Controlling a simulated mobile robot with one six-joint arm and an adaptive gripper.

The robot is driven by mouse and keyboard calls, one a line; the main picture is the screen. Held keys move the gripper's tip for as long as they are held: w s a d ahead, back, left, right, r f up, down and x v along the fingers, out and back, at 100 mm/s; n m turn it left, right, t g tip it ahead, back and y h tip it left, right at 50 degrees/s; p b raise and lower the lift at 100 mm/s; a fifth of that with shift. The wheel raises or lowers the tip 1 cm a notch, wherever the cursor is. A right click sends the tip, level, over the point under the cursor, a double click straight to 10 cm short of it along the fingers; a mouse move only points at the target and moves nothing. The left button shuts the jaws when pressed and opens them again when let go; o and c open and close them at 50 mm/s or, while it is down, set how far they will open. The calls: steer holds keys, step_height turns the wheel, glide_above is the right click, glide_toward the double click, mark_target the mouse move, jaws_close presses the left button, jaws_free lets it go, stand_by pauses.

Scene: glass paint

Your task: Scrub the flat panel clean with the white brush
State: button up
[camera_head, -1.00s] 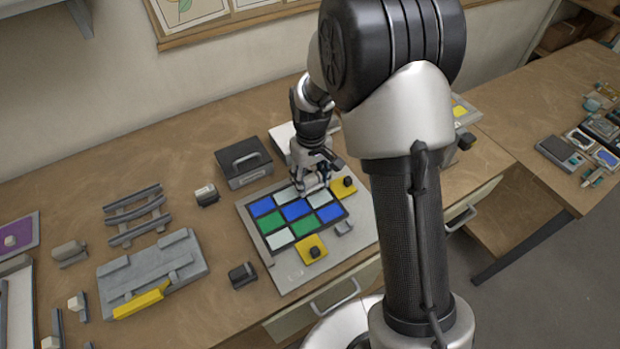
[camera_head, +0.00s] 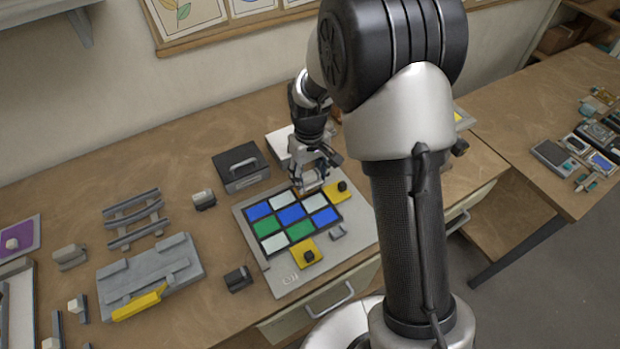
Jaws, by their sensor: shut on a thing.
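The flat panel (camera_head: 291,214) lies on a grey board on the bench, with blue, green and white panes in a dark frame. My gripper (camera_head: 309,186) is over its far edge, pointing down, and is shut on a small pale thing. This is likely the white brush, but it is mostly hidden by the fingers. I cannot tell whether it touches the panel. The far corner of the panel is partly hidden by my gripper.
Yellow clamps with dark knobs sit at the panel's right corner (camera_head: 341,190) and near corner (camera_head: 306,254). A dark box with a handle (camera_head: 240,166) stands behind left. My arm blocks the right side.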

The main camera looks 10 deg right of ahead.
steer(key=shift+r+p, duration=1.85)
steer(key=shift+r, duration=0.85)
